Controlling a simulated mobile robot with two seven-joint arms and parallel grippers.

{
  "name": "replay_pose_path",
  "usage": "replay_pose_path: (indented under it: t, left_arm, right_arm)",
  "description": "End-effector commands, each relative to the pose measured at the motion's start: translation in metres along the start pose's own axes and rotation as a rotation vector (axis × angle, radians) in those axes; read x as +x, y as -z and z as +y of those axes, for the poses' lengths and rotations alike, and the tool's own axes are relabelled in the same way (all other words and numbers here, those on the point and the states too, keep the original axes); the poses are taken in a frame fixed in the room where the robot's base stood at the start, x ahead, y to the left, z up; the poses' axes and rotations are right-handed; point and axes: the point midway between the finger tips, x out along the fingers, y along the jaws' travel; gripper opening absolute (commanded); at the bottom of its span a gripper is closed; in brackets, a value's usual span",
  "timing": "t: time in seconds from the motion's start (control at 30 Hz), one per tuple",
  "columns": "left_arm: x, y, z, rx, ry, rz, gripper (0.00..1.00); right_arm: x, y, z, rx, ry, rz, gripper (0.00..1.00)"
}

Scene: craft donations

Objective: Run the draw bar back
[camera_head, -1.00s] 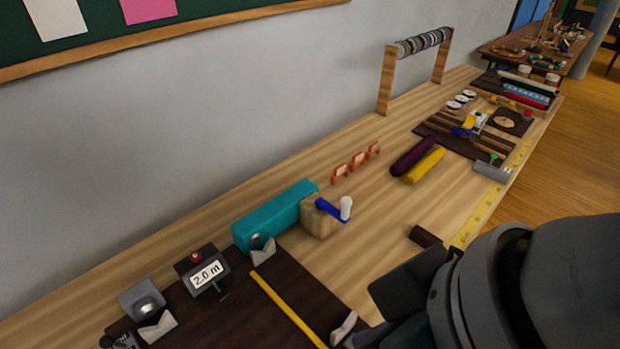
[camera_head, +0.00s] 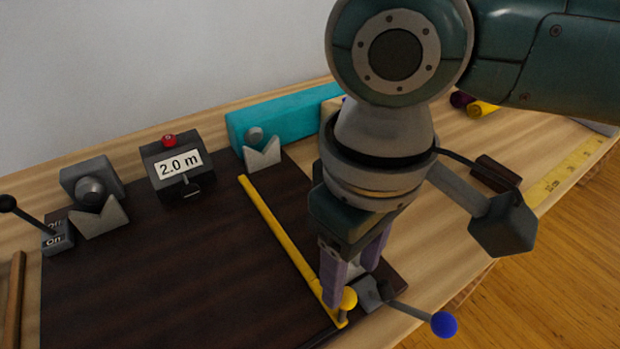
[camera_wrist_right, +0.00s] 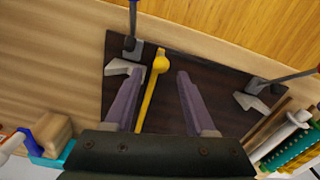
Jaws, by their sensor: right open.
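The yellow draw bar (camera_head: 278,225) lies across the dark board (camera_head: 150,265), with a round yellow knob (camera_head: 348,298) at its near end. My right gripper (camera_head: 352,286) points down over that near end, its purple fingers open and empty. In the right wrist view the bar (camera_wrist_right: 150,95) and its knob (camera_wrist_right: 160,62) show between the spread fingers (camera_wrist_right: 159,76), nearer the left one. I cannot tell whether the fingertips reach down to the knob's height. My left gripper is out of view.
A lever with a blue ball (camera_head: 444,324) stands close right of the knob. A display (camera_head: 179,165) reads 2.0 m. A black-knobbed on/off switch (camera_head: 57,236) is at the left. Grey V-shaped rests (camera_head: 262,153) and a teal block (camera_head: 280,118) stand at the back.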

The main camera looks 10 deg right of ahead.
Motion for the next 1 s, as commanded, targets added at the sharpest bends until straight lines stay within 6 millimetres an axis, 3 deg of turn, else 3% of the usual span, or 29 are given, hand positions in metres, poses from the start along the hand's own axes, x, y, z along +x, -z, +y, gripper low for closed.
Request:
replay_pose_path:
  t: [0.3,0.43,0.83,1.0]
  left_arm:
    - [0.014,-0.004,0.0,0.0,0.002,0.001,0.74]
    - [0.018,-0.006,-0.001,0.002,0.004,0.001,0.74]
    - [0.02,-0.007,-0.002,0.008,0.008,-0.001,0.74]
    - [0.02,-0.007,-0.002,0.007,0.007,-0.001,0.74]
  right_arm:
    - [0.061,-0.001,-0.001,-0.001,0.0,-0.002,0.55]
    - [0.078,0.0,-0.001,-0.002,0.0,0.0,0.55]
    - [0.087,0.0,-0.001,-0.004,0.001,0.002,0.55]
    - [0.087,0.0,-0.001,-0.003,0.001,0.002,0.37]
